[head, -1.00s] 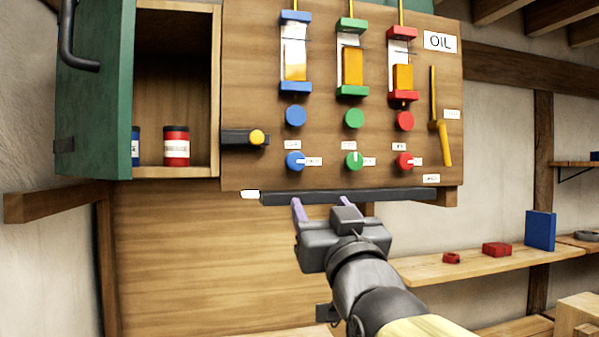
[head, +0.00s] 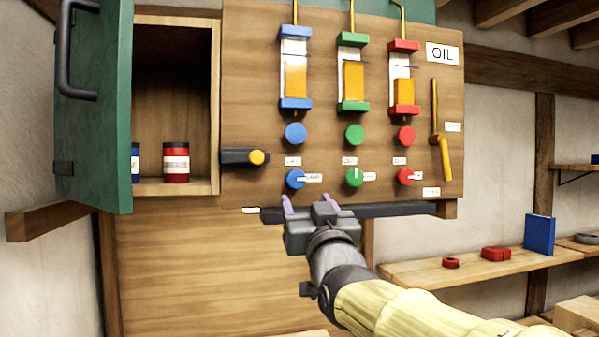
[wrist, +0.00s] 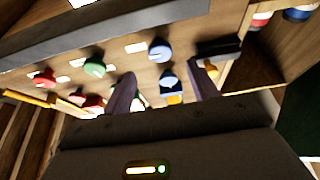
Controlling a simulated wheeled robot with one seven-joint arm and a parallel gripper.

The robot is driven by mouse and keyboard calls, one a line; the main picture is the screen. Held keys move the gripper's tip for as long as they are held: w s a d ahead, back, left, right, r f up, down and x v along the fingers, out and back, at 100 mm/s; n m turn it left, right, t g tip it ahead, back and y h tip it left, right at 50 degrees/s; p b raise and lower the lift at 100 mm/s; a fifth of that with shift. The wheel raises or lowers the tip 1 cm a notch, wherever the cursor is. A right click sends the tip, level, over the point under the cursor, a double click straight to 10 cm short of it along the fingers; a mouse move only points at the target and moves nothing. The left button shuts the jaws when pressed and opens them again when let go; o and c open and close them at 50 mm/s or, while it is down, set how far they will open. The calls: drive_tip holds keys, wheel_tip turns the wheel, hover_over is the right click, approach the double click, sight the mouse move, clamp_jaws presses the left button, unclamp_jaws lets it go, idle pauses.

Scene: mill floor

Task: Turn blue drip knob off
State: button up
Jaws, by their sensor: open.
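The lower blue knob (head: 295,179) is on the wooden panel (head: 240,110), its white pointer turned right toward a white label. A plain blue round cap (head: 295,133) is above it, under the blue-ended oil glass (head: 295,75). My gripper (head: 308,203) is open and empty, just below the lower blue knob in the head view, fingers toward the panel. In the wrist view, which shows the panel upside down, the lower blue knob (wrist: 160,50) appears between and beyond the two fingers (wrist: 164,72). No contact shows.
Green (head: 355,177) and red (head: 405,177) knobs are to the right. A black latch with a yellow button (head: 257,157) is to the left. A dark rail (head: 390,210) runs along the panel's bottom. The open green cabinet door (head: 95,130) is at far left.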

sight(297, 182)
drive_tip(key=p+x, duration=0.4)
drive_tip(key=x, duration=0.4)
drive_tip(key=shift+w+r, duration=0.1)
drive_tip(key=shift+w, duration=0.05)
drive_tip(key=shift+c, duration=0.2)
drive_tip(key=c, duration=0.9)
